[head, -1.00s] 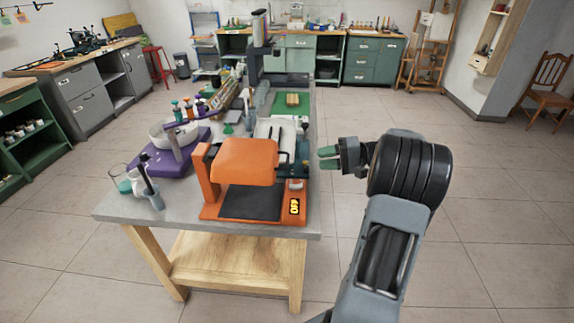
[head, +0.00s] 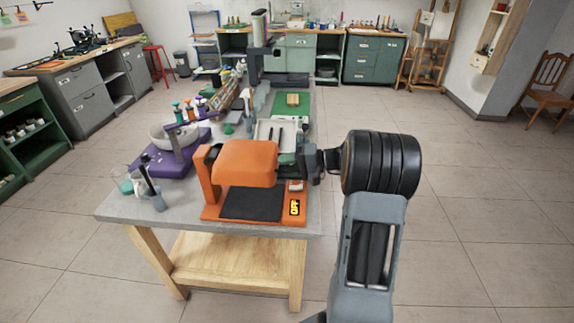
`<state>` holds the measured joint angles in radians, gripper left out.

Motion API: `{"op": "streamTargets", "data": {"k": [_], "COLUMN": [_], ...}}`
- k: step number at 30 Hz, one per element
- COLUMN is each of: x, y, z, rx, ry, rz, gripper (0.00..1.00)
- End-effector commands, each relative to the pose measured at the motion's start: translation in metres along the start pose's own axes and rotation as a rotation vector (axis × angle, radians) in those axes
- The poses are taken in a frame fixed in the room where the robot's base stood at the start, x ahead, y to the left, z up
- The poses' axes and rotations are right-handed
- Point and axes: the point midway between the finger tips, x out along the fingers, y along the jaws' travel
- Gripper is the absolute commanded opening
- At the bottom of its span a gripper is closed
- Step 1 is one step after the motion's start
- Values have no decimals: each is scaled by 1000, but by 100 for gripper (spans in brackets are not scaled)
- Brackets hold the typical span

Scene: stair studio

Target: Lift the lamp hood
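The orange lamp hood (head: 246,162) is a rounded block on an upright arm at the left of an orange base (head: 212,214). It hangs over a black pad (head: 252,204), with a gap between hood and pad. My gripper (head: 290,160) is at the hood's right edge, pointing left. Its fingertips are small and overlap the hood's edge and the things behind, so I cannot tell whether they touch the hood or how far apart they are.
The lamp stands at the near end of a grey-topped table (head: 150,210). A purple device with a white bowl (head: 168,160) and small beakers (head: 124,182) stand to its left. A white tray (head: 268,130) and green mat lie behind. The floor right of the table is clear.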

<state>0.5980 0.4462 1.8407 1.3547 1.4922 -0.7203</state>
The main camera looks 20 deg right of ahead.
Motion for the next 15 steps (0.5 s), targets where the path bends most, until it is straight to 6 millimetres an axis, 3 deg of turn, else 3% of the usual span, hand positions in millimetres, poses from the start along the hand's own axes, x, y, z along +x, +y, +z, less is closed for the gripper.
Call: {"op": "streamTargets", "data": {"k": [4, 15], "x": [0, 0], "y": [0, 0], "z": [0, 0], "rx": [0, 0], "ry": [0, 0], "rz": [0, 0], "gripper": [32, 0]}}
